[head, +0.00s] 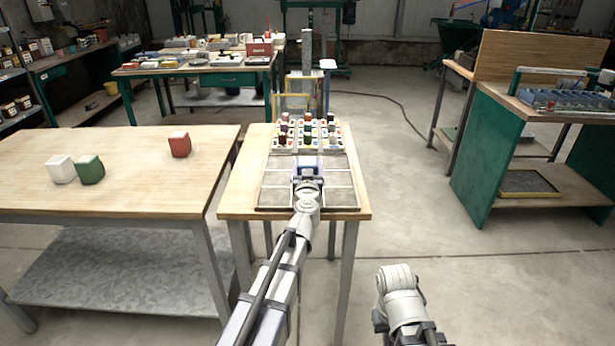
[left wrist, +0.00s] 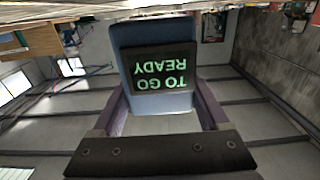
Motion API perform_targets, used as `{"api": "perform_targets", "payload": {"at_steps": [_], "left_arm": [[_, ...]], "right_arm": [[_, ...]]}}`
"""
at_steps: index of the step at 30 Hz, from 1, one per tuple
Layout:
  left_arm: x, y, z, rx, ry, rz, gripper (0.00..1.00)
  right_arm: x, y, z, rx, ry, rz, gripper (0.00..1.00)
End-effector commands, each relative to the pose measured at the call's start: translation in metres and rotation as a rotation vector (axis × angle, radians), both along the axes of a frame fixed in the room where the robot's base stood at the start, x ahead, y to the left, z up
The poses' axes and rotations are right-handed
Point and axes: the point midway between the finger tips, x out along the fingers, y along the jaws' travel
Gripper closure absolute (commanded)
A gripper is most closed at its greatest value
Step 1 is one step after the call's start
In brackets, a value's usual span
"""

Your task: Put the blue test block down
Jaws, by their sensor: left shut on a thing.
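The blue test block (left wrist: 152,36) fills the middle of the left wrist view, with a dark panel (left wrist: 164,76) on it that reads "READY TO GO" upside down. My left gripper (left wrist: 163,106) is shut on the block, a finger on each side. In the head view my left gripper (head: 307,172) is over the grey sectioned tray (head: 275,200) on the narrow table (head: 240,185). There the block is mostly hidden by the gripper. I cannot tell if it touches the tray. My right arm shows at the lower right, its fingers out of sight.
Small coloured pieces (head: 308,133) stand in the tray's far part. The left table (head: 120,170) holds a white block (head: 61,169), a green block (head: 90,169) and a red block (head: 180,145). A workbench (head: 530,135) stands at the right, with open floor between.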

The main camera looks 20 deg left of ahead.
Motion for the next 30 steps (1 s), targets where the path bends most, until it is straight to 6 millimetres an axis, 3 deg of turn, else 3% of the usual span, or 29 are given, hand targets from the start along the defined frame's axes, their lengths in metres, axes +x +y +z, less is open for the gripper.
{"api": "perform_targets", "payload": {"at_steps": [1, 3, 15, 16, 22, 30], "left_arm": [[0.0000, 0.0000, -0.0123, 0.001, 0.000, 0.000, 1.00], [-0.0001, 0.0000, -0.0159, 0.001, 0.000, 0.000, 1.00], [0.0000, 0.0000, -0.0176, 0.001, 0.000, 0.000, 1.00], [0.0000, 0.0000, -0.0175, 0.000, 0.000, 0.000, 0.22], [0.0000, 0.0000, -0.0164, 0.000, 0.000, 0.000, 0.00], [-0.0001, 0.0000, -0.0156, 0.000, 0.000, 0.000, 0.00]], "right_arm": [[0.0000, 0.0000, -0.0124, 0.000, 0.000, 0.000, 1.00], [0.0000, 0.0000, -0.0159, 0.000, 0.000, 0.000, 1.00], [0.0000, 0.0000, -0.0176, 0.000, 0.000, 0.000, 1.00], [0.0000, 0.0000, -0.0175, 0.000, 0.000, 0.000, 1.00], [0.0000, 0.0001, -0.0164, 0.000, 0.000, 0.000, 1.00], [0.0000, 0.0000, -0.0156, 0.000, 0.000, 0.000, 1.00]]}}
